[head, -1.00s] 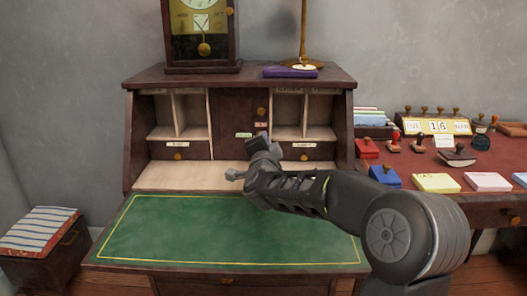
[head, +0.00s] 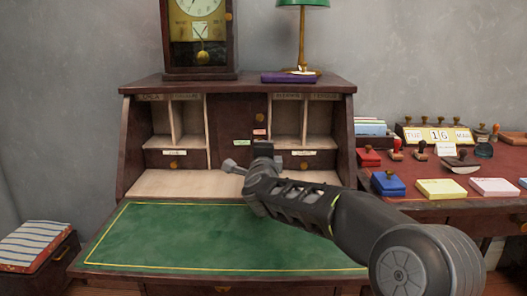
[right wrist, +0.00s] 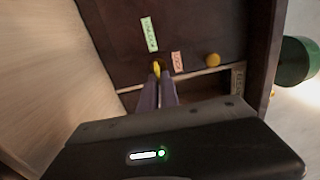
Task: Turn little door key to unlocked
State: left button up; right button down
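The little door (head: 233,115) is the dark wooden panel in the middle of the desk's upper part. It has a brass knob (right wrist: 213,60), a green label (right wrist: 149,34) and a red label (right wrist: 177,61). The small yellow key (right wrist: 156,68) is at the door face, just below and between the two labels. My right gripper (right wrist: 160,77) points at the door with its fingers close together, and they appear closed on the key. In the head view my right gripper (head: 262,149) hides the key. My left gripper is not in view.
Open pigeonholes (head: 188,120) and small drawers flank the door. The green writing surface (head: 190,238) is clear. Stamps and notepads (head: 441,189) lie on the right table.

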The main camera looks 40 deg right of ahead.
jog(key=c, duration=1.6)
grip_release()
jog(key=p+v, duration=0.1)
jog(key=v, duration=0.5)
jog(key=shift+s+a, duration=0.6)
jog(key=shift+s, duration=0.1)
